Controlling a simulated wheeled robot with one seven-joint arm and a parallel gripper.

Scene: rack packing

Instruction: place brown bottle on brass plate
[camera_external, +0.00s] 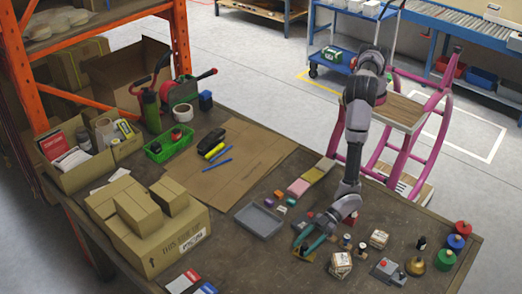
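My gripper (312,240) is low over the front of the workbench, its teal fingers pointing down and left. Other small dark-and-brown items (347,241) stand close to the gripper's right.
Two patterned blocks (340,264), a brass bell-shaped item (415,266), a grey box with a red button (387,271) and coloured round knobs (463,229) crowd the right end. A grey tray (259,221) lies to the left. Cardboard boxes (160,240) fill the left front.

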